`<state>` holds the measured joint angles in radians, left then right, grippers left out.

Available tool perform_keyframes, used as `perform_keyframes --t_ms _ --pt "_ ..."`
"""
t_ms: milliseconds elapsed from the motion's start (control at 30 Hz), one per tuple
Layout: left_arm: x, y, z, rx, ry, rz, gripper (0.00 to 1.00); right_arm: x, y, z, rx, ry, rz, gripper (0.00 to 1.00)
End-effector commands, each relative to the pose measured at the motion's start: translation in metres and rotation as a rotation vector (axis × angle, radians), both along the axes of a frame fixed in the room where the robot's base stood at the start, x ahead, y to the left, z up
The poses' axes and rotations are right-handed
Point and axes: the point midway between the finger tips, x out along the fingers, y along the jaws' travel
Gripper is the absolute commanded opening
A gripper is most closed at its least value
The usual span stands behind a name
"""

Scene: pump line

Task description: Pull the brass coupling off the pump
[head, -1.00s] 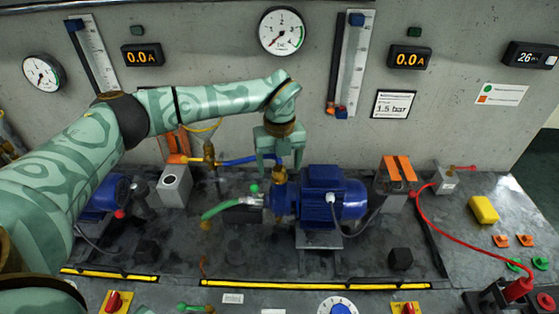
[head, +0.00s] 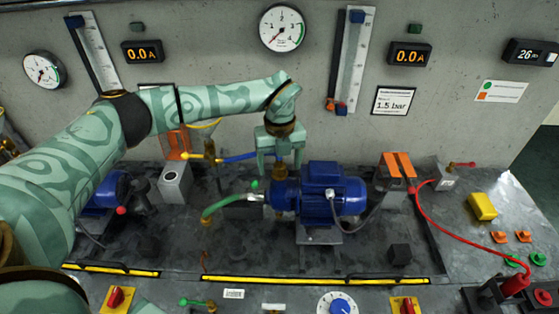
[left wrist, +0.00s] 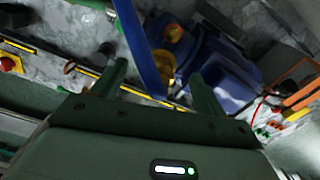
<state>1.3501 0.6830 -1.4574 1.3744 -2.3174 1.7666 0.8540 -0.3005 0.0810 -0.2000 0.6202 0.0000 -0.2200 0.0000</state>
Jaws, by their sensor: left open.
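The blue pump (head: 332,190) stands on the dark bench in the middle of the head view. The brass coupling (head: 280,172) is at the pump's left end, at the end of a blue hose (head: 238,158). My left gripper (head: 280,164) points down over the coupling, open, with one finger on each side. In the left wrist view, the brass coupling (left wrist: 163,66) and blue hose (left wrist: 140,45) show between the spread fingers of my left gripper (left wrist: 160,82). I cannot tell whether a finger touches the coupling. My right gripper is not in view.
A green hose (head: 222,204) joins the pump at lower left. A grey block (head: 174,184) stands left, and an orange-topped block (head: 397,168) stands right. A red cable (head: 440,232) curves along the right. Yellow-striped edging (head: 320,283) runs along the front.

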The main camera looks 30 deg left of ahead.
Motion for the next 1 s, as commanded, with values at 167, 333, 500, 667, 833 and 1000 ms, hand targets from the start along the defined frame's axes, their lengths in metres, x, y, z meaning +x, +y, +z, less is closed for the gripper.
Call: perform_keyframes --t_ms 167,333,500,667,833,1000 --pt "0.0000 0.0000 -0.0006 0.000 0.000 0.000 0.50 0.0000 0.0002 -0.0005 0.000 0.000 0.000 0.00" --pt "0.0001 0.0002 -0.0005 0.000 0.000 0.000 0.03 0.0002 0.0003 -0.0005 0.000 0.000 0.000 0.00" --pt "0.0002 0.0002 0.0001 0.000 0.000 0.000 0.00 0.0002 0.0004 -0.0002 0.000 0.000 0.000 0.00" --pt "0.0003 0.0001 0.0022 0.000 -0.001 0.000 0.00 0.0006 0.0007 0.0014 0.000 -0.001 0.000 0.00" --pt "0.0004 0.0002 0.0015 0.000 -0.001 0.001 0.00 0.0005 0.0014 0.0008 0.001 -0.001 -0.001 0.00" --pt "0.0003 0.0003 0.0013 0.000 0.000 0.001 0.05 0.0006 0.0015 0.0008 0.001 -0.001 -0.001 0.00"
